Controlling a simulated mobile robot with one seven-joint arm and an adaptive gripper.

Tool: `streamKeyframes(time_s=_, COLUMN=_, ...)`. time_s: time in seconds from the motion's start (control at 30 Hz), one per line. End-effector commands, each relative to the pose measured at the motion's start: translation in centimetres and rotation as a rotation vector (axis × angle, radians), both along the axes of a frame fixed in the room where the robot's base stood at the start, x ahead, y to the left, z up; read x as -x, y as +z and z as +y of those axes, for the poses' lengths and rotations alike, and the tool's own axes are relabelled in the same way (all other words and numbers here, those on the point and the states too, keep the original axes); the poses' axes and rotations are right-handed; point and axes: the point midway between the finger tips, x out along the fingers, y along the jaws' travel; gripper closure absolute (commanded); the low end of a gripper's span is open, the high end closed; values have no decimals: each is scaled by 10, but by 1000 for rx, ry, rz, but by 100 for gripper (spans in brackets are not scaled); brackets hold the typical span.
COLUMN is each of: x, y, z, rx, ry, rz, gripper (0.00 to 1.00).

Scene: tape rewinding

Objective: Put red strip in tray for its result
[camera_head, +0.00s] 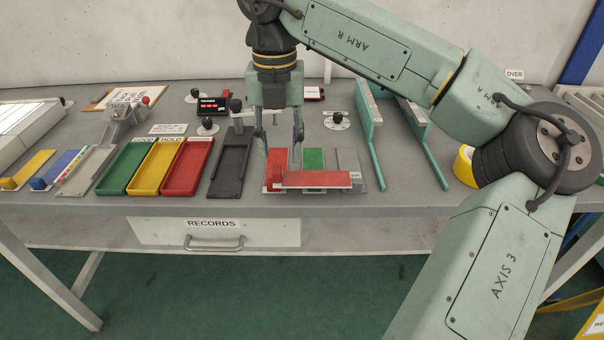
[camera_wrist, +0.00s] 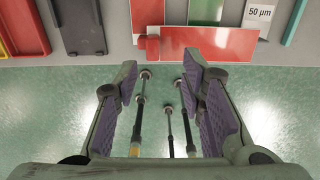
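The red strip (camera_head: 320,179) lies crosswise over the front of a row of plates, with a small red block at its left end. It also shows in the wrist view (camera_wrist: 207,43). My gripper (camera_head: 280,140) is open and empty above the back of the red plate (camera_head: 277,160), behind the strip. In the wrist view, my gripper's fingers (camera_wrist: 160,80) are spread apart with nothing between them. The green tray (camera_head: 128,167), yellow tray (camera_head: 157,167) and red tray (camera_head: 187,167) stand to the left and look empty. The labels read GOOD and HOLD; the third is hard to read.
A green plate (camera_head: 313,159) and a grey plate (camera_head: 349,160) stand beside the red plate. A dark grey tray (camera_head: 231,162) lies between the red tray and the plates. Green rails (camera_head: 369,145) stand to the right. A yellow strip (camera_head: 28,168) and blue strip (camera_head: 53,168) lie far left.

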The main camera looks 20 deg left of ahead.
Motion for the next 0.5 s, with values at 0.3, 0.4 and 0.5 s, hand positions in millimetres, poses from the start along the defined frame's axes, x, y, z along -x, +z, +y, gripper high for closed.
streamKeyframes(time_s=0.3, x=3, y=-35, z=8, rx=-3, ry=3, rz=3, gripper=63)
streamKeyframes(time_s=0.4, x=2, y=-48, z=8, rx=-2, ry=2, rz=2, gripper=63)
streamKeyframes(time_s=0.5, x=3, y=-54, z=8, rx=-3, ry=3, rz=2, gripper=63)
